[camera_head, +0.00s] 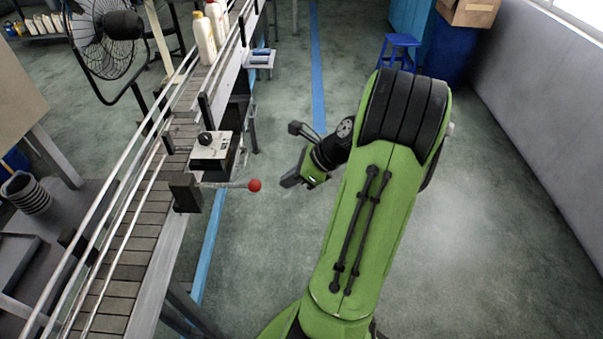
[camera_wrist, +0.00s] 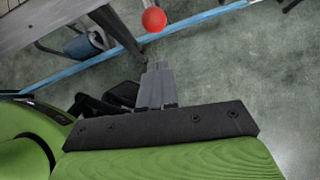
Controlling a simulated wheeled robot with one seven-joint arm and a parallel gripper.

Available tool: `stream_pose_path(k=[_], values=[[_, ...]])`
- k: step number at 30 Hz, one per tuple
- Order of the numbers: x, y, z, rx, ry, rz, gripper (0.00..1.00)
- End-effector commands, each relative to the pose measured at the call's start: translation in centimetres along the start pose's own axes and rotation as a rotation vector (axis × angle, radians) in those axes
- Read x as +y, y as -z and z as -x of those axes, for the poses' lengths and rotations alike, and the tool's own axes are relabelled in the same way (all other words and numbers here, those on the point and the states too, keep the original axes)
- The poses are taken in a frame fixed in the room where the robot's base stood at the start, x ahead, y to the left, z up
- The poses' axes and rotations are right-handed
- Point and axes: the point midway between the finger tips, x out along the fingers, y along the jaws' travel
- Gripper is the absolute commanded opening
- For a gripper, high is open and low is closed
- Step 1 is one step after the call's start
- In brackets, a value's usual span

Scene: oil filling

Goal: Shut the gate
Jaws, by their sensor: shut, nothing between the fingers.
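The red ball (camera_head: 254,185) sits at the end of a thin lever (camera_head: 222,185). The lever sticks out to the right from a dark block (camera_head: 185,192) on the conveyor's near side rail; this looks like the gate's handle. My gripper (camera_head: 286,182) is to the right of the ball, apart from it, over the floor. In the wrist view the fingers of my gripper (camera_wrist: 160,72) are pressed together with nothing between them. The ball (camera_wrist: 154,19) shows beyond the fingertips there, with a gap. The gate plate itself cannot be made out.
The conveyor (camera_head: 130,240) runs along the left, with guide rails and white bottles (camera_head: 204,38) farther up. A control box (camera_head: 211,151) with a black knob stands just above the lever. A blue stool (camera_head: 398,48) is at the back. The floor right of the conveyor is open.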

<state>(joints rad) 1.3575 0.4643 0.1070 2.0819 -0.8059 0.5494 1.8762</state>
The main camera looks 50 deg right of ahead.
Motion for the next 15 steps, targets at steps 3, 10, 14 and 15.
stream_pose_path(k=[3,10,14,15], values=[[0.1,-0.3,-2.6,0.000,-0.004,0.003,0.00],[0.0,-2.2,-4.7,0.000,-0.001,0.001,0.00],[0.0,-2.5,-4.9,0.001,0.001,-0.001,0.00],[0.0,-2.5,-4.9,0.001,0.001,-0.001,0.00]])
